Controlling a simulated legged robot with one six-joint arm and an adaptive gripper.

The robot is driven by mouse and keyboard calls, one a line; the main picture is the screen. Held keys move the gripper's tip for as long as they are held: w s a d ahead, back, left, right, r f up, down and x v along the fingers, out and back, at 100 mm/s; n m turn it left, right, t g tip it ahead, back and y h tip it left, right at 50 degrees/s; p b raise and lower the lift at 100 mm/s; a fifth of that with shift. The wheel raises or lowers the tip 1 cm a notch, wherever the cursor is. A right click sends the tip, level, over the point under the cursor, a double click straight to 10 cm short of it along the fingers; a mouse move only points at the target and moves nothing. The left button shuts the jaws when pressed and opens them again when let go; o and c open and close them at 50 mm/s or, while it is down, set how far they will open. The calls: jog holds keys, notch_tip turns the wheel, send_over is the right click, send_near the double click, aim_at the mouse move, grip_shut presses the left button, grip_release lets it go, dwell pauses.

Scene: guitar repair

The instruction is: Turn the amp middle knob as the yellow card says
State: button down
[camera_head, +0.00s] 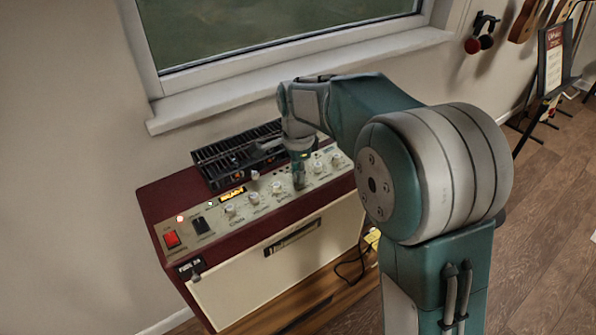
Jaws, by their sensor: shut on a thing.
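The amp (190,200) is dark red with a cream front and a cream control panel along its top front edge. Several pale knobs sit in a row on the panel, among them a knob (254,198) to the left and a knob (317,165) to the right of my gripper. My gripper (299,183) points down at the middle part of this row and is shut on a knob there, which its fingers mostly hide. The knob's pointer cannot be read. A small yellow label with dark marks (232,195) is on the panel's left part; its writing is too small to read.
A black slatted unit (235,155) lies on top of the amp, close behind my gripper. A red switch (172,239) is at the panel's left end. The window sill (220,105) is behind. A yellow object (373,238) and black cable lie right of the amp.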

jog(key=n, duration=0.5)
jog(key=shift+n, duration=0.3)
jog(key=n, duration=1.1)
jog(key=shift+n, duration=0.4)
jog(key=n, duration=0.5)
jog(key=shift+f+n, duration=0.1)
jog(key=shift+n, duration=0.3)
jog(key=c, duration=0.5)
grip_release()
